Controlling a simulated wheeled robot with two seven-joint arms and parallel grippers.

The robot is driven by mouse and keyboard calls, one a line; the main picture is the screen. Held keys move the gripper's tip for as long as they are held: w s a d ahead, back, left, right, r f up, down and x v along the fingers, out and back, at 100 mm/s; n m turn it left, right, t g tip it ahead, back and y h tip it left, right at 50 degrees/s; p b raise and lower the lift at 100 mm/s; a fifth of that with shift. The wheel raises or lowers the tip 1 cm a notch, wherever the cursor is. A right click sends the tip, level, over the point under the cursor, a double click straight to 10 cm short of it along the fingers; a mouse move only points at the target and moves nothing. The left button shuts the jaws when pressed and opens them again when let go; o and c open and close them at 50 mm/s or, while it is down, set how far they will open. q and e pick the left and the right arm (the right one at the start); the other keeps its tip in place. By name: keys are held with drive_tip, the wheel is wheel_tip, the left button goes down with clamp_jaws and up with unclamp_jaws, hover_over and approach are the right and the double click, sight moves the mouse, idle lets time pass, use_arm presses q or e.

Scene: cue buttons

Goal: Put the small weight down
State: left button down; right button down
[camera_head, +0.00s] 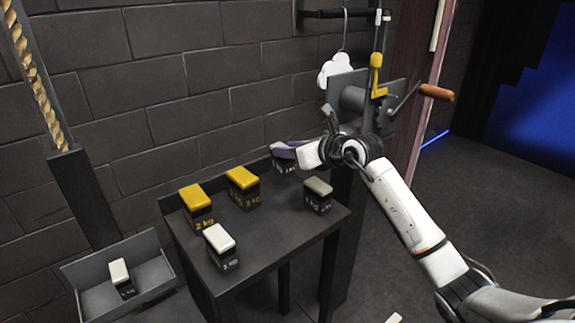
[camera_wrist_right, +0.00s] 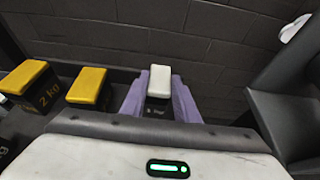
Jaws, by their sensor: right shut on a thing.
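My right gripper (camera_head: 284,151) is over the back right of the dark table (camera_head: 272,262). Its purple fingers are shut on a small white-topped black weight (camera_head: 282,167). In the right wrist view the weight (camera_wrist_right: 160,81) stands upright between the fingers (camera_wrist_right: 158,100). The fingers hide part of it in the head view. I cannot tell whether its base touches the table. My left gripper is not in view.
On the table stand two yellow-topped 2 kg weights (camera_head: 198,207) (camera_head: 242,188), a white-topped weight (camera_head: 220,246) and a grey-topped one (camera_head: 318,195). A grey tray (camera_head: 82,272) at lower left holds another white-topped weight (camera_head: 121,278). A crank (camera_head: 408,97) and brick wall stand behind.

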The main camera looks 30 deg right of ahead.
sight(290, 163)
drive_tip(key=shift+w+f, duration=0.1)
drive_tip(key=shift+f, duration=1.65)
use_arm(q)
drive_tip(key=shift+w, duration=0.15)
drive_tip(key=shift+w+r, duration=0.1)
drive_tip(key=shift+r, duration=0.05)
use_arm(e)
drive_tip(key=c, duration=1.7)
unclamp_jaws()
drive_tip(key=shift+f, duration=0.35)
drive_tip(key=o, duration=0.3)
drive_tip(key=shift+r, duration=0.1)
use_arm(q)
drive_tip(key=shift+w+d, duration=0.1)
use_arm(e)
drive_tip(key=shift+o, duration=0.2)
